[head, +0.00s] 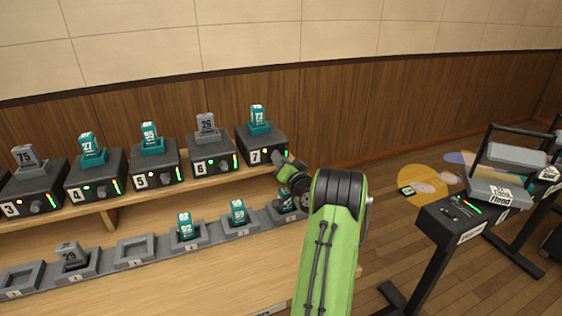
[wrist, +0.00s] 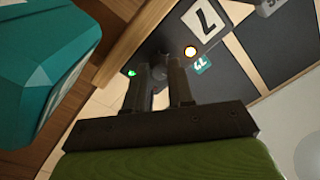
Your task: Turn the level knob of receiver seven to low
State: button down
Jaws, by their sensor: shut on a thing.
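Receiver seven (head: 258,140) is a dark box at the right end of the upper shelf, with a teal block numbered 73 (head: 257,115) on top. Its white "7" label also shows in the wrist view (wrist: 205,18). My gripper (head: 284,164) is at the receiver's front face, right of the label. In the wrist view my gripper (wrist: 161,72) has both fingers on either side of the dark level knob (wrist: 161,55) and is shut on it. The knob's pointer cannot be made out, and in the head view my gripper hides the knob. A green light (wrist: 131,73) and a pale, orange-ringed light (wrist: 190,52) show nearby.
Receiver six (head: 213,158) and several others stand to the left. Below, a row of grey docks (head: 136,250) holds some teal and grey blocks. A large teal block (wrist: 40,60) is close in the wrist view. A black stand (head: 445,220) is at right.

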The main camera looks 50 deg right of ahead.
jog(key=n+g, duration=0.1)
jog(key=n, duration=2.3)
jog(key=shift+n, duration=0.3)
dwell(0.4)
jog(key=c, duration=1)
grip_release()
jog(key=shift+r, duration=0.1)
jog(key=shift+o, duration=0.2)
jog(key=v, duration=1.5)
jog(key=shift+s+a, duration=0.3)
jog(key=shift+a, duration=0.05)
jog(key=shift+r, duration=0.1)
